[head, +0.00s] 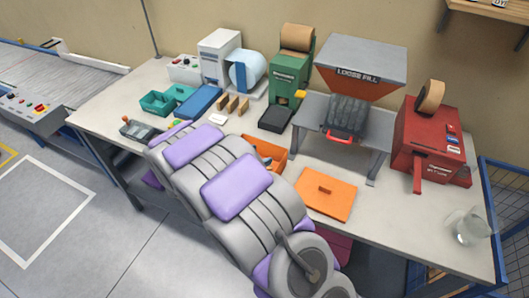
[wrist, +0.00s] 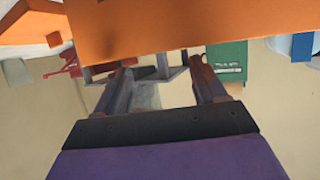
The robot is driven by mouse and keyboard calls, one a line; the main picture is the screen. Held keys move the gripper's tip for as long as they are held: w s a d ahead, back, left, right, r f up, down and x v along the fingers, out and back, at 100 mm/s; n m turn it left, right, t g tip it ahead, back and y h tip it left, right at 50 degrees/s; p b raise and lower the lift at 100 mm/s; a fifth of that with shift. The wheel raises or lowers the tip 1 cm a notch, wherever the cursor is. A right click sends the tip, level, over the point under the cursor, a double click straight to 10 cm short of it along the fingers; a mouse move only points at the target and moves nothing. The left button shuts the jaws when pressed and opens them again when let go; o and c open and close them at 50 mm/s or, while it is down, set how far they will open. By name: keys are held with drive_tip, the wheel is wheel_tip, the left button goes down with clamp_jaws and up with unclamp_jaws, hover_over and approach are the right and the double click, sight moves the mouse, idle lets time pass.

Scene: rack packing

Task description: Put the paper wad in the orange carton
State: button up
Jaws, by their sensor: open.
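The orange carton (head: 268,151) stands open on the table, partly hidden behind my arm in the head view. In the wrist view, a large orange panel (wrist: 200,25), apparently the carton's side, fills the top close to my gripper. An orange lid (head: 328,193) with a small raised handle lies flat to the carton's right. My gripper (wrist: 160,70) is open in the wrist view, its two dark fingers apart with no held object clear between them. My arm hides it in the head view. I cannot make out the paper wad in either view.
A green machine (head: 291,72) with a brown roll, a loose-fill hopper (head: 360,65) on a grey stand, and a red machine (head: 430,140) line the back. A glass jug (head: 468,228) stands at the right. Teal bins (head: 160,102) are at the left.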

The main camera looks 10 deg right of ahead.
drive_tip(key=p+v, duration=0.2)
drive_tip(key=v, duration=0.5)
drive_tip(key=w+a+r+n+t+y, duration=0.3)
drive_tip(key=w+a+r+t+y, duration=0.1)
drive_tip(key=w+a+r+y, duration=0.3)
drive_tip(key=s+a+r+n+g+y, duration=0.25)
drive_tip(key=s+r+n+y, duration=0.25)
drive_tip(key=s+r+y, duration=0.25)
drive_tip(key=s+d+f+n+g+h, duration=0.1)
drive_tip(key=s+d+g, duration=0.2)
drive_tip(key=s, duration=0.9)
drive_tip(key=s+d+f+n+g+h, duration=0.1)
drive_tip(key=s+d+g, duration=0.3)
drive_tip(key=s+d, duration=0.5)
drive_tip(key=s+d+f+n+g+h, duration=0.1)
drive_tip(key=s+d+g, duration=0.2)
drive_tip(key=s, duration=1.2)
drive_tip(key=d, duration=0.3)
drive_tip(key=shift+d+n, duration=0.3)
drive_tip(key=shift+n, duration=0.1)
